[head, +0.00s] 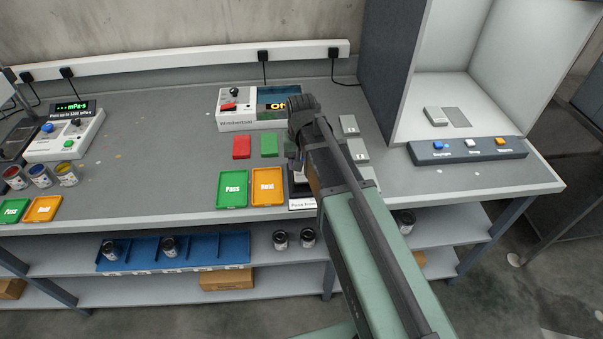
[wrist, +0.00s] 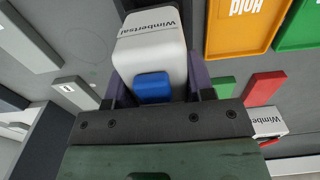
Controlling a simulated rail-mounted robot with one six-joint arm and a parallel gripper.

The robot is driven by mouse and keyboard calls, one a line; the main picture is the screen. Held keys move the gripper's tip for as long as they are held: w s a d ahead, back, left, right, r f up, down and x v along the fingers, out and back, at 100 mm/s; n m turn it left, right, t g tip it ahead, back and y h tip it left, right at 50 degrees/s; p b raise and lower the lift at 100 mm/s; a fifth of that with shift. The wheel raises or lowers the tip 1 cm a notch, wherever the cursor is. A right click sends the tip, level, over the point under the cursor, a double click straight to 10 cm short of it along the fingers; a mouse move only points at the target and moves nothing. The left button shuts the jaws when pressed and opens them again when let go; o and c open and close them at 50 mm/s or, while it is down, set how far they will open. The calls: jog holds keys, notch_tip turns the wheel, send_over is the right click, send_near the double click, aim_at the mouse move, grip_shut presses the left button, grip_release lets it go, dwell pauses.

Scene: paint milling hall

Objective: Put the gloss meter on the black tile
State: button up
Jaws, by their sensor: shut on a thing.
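My gripper (wrist: 152,84) is shut on the gloss meter (wrist: 150,52), a pale grey block with a blue button and the word Wimbertsal. A purple finger shows on each side of it. In the head view my arm hides most of the gripper, and only a small pale part of the meter (head: 299,173) shows. A black surface, apparently the black tile (head: 296,188), shows beside my arm behind a white label. In the wrist view dark surface (wrist: 197,22) shows around the meter's far end. I cannot tell whether the meter touches it.
A green Pass tray (head: 233,188) and an orange Hold tray (head: 267,186) lie left of the black tile. Red (head: 242,147) and green (head: 269,145) blocks are behind them.

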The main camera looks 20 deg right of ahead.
notch_tip(320, 180, down, 2)
jog(key=shift+f, duration=0.1)
jog(key=shift+r, duration=0.35)
jog(key=shift+c, duration=0.5)
jog(key=shift+f, duration=0.25)
jog(key=o, duration=1.3)
notch_tip(320, 180, up, 13)
jog(key=p, duration=1.2)
jog(key=shift+f, duration=0.1)
jog(key=s+n, duration=0.1)
jog(key=s, duration=0.5)
jog(key=s+n, duration=0.1)
jog(key=s, duration=0.6)
jog(key=shift+s+f, duration=0.1)
jog(key=shift+f, duration=0.05)
